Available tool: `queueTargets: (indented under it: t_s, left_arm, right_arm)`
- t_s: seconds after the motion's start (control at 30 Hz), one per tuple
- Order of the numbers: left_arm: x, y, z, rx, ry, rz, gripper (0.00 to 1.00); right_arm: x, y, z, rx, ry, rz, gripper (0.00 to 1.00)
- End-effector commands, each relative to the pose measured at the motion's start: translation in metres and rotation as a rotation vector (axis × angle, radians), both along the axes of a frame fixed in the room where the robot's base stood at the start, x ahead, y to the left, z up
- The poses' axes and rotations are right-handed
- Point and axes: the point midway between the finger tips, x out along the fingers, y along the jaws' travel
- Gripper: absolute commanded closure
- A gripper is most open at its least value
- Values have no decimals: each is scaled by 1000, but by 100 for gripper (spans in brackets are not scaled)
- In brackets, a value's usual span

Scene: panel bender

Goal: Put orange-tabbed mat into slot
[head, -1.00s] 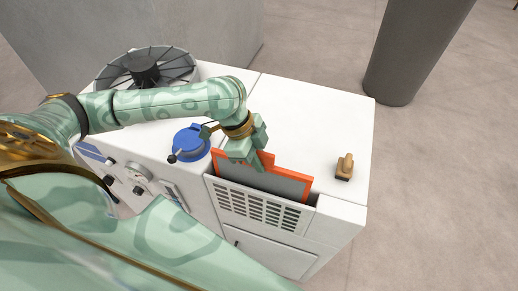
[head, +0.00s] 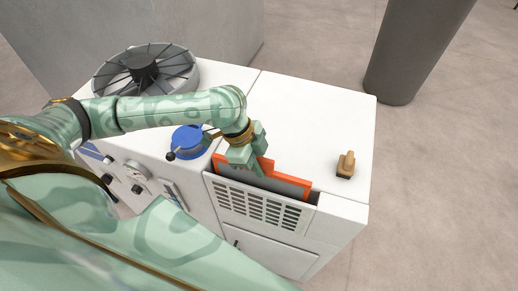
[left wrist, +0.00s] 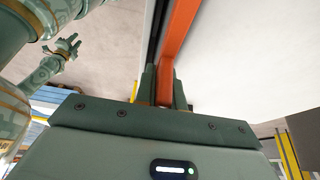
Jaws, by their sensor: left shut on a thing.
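The orange-tabbed mat (head: 290,186), a grey panel with an orange frame, stands upright in the slot (head: 313,198) at the front of the white machine. Its upper part still shows above the slot's front wall; its lower part is hidden. My left gripper (head: 257,168) is shut on the mat's top edge near the orange tab (head: 266,163). In the left wrist view the orange edge (left wrist: 177,50) runs up from between the fingers (left wrist: 164,85). What looks like my right gripper (left wrist: 62,47) is small at the upper left there; its opening is unclear.
A vented panel (head: 260,206) fronts the slot. A blue round cap (head: 187,139) with a black-knobbed lever is left of my gripper. A wooden-handled stamp (head: 346,164) stands on the right of the white top (head: 310,115).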

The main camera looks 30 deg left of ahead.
Motion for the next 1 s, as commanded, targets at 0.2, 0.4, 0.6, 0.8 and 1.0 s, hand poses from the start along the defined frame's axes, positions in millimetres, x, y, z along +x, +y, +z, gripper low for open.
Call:
queueTargets:
  t_s: [0.2, 0.4, 0.6, 0.8, 1.0]
  left_arm:
    - [0, 0, -7, 0, 0, 0, 100]
    - [0, 0, -8, -1, 0, 0, 100]
    - [0, 0, -8, -1, -1, 0, 70]
    - [0, 0, -8, 0, -1, 0, 64]
    - [0, 3, -1, 1, -2, 1, 64]
  right_arm:
    - [0, 0, -3, 0, 0, 0, 67]
    - [0, 0, -3, 0, 0, 0, 67]
    - [0, 0, -3, 0, 0, 0, 67]
    - [0, 0, -3, 0, 0, 0, 67]
    - [0, 0, -2, 0, 0, 0, 67]
